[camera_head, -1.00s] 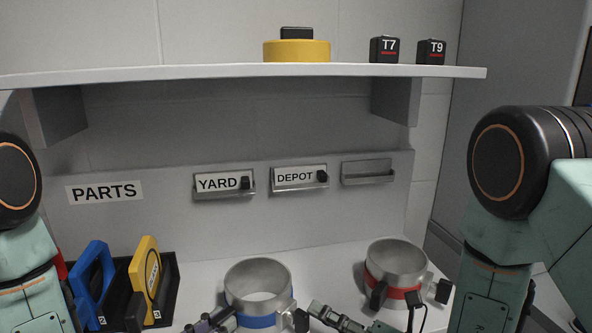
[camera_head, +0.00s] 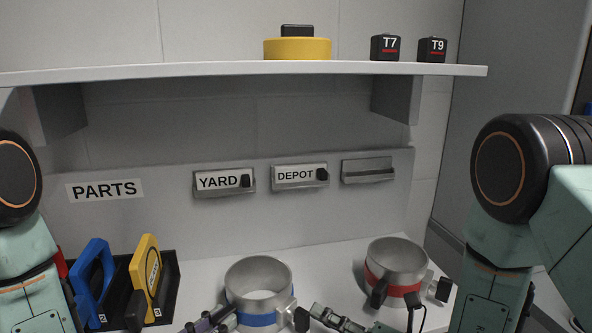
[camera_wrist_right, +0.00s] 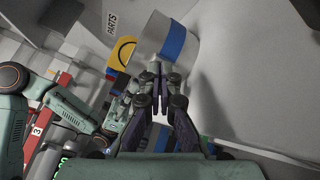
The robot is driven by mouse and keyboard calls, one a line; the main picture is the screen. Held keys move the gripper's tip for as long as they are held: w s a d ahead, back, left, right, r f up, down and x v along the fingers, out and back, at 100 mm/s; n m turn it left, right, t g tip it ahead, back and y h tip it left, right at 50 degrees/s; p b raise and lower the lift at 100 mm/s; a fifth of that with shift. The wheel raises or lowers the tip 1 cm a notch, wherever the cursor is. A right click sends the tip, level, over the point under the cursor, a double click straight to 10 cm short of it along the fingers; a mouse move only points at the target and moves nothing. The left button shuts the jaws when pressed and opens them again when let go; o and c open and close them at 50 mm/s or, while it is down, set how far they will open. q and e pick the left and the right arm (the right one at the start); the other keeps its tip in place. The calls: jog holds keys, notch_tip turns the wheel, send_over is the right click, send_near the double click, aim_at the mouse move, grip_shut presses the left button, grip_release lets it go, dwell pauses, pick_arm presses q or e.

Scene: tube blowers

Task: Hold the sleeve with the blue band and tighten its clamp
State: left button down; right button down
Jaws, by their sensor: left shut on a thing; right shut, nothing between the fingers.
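The sleeve with the blue band (camera_head: 232,283) is an open silver ring standing upright on the bench, low in the head view; it also shows in the right wrist view (camera_wrist_right: 150,38). My left gripper (camera_head: 222,317) is shut at the sleeve's left side, on its grip, which the fingers mostly hide. The clamp's black knob (camera_head: 301,319) sticks out at the sleeve's right. My right gripper (camera_head: 312,312) is shut and empty, with its tips close beside the knob; I cannot tell whether they touch. In the wrist view its fingertips (camera_wrist_right: 157,72) are just below the blue band.
A similar sleeve with a red band (camera_head: 398,258) stands to the right. A black rack (camera_head: 168,285) with blue (camera_head: 92,275) and yellow (camera_head: 146,268) parts stands at left. A shelf (camera_head: 250,69) overhangs the bench. YARD (camera_head: 218,181) and DEPOT (camera_head: 295,175) holders are on the back panel.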

jog(key=shift+w+d+f, duration=0.2)
jog(key=shift+w+f, duration=0.1)
jog(key=shift+f, duration=0.25)
jog(key=shift+w+d, duration=0.1)
jog(key=shift+w, duration=0.05)
dwell(0.5)
jog(key=shift+w+d, duration=0.2)
jog(key=v, duration=0.6)
dwell(0.3)
jog(key=shift+w+a+r, duration=0.4)
jog(key=shift+a+r, duration=0.1)
jog(key=shift+a, duration=0.45)
jog(key=shift+w+a+r, duration=0.45)
jog(key=shift+a+r, duration=0.1)
jog(key=shift+a, duration=0.4)
jog(key=shift+w+a+r, duration=0.4)
jog(key=shift+a+r, duration=0.1)
jog(key=shift+a, duration=0.45)
jog(key=shift+s+a+f, duration=0.2)
jog(key=shift+s+f, duration=0.15)
jog(key=shift+f, duration=0.3)
